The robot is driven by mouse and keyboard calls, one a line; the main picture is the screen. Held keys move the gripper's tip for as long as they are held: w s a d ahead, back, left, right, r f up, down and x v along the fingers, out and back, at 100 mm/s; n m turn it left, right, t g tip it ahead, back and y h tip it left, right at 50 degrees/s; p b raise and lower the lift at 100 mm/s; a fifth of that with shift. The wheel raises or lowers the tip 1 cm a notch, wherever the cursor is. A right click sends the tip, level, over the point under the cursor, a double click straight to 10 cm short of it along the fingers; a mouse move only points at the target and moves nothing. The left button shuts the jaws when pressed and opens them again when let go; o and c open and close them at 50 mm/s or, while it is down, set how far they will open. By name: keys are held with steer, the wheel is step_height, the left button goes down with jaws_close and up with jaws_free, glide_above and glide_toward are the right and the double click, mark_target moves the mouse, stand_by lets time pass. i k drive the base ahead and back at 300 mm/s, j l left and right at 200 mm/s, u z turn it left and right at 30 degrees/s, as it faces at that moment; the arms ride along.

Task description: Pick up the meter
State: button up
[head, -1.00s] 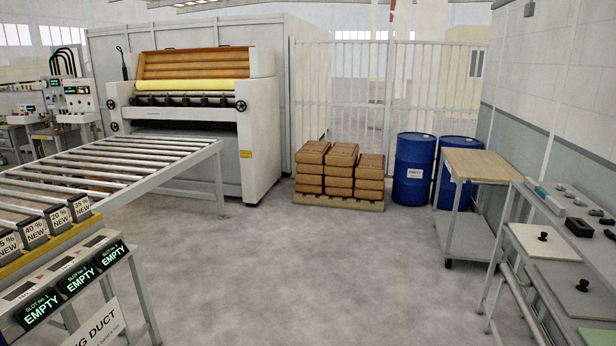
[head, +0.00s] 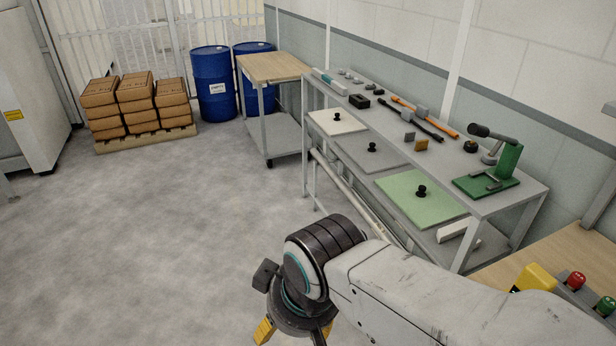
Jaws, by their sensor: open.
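I cannot tell for sure which object is the meter. On the grey workbench (head: 476,172) at the right lie small items that are hard to make out, among them a dark box (head: 359,101) and a teal and white bar (head: 322,75). A green stand (head: 506,165) with a dark cylindrical head is at the bench's near end. My gripper (head: 294,334) is at the bottom centre, pointing down over the floor, with its yellow fingers apart and partly cut off by the frame. It is empty as far as shown and well apart from the bench.
White, grey and green (head: 408,192) panels with black knobs lie along the bench's front. Red and green buttons are at bottom right. Floor at left is clear.

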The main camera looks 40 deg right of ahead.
mark_target(533, 276)
steer(key=i+z, duration=0.1)
steer(key=z, duration=2.8)
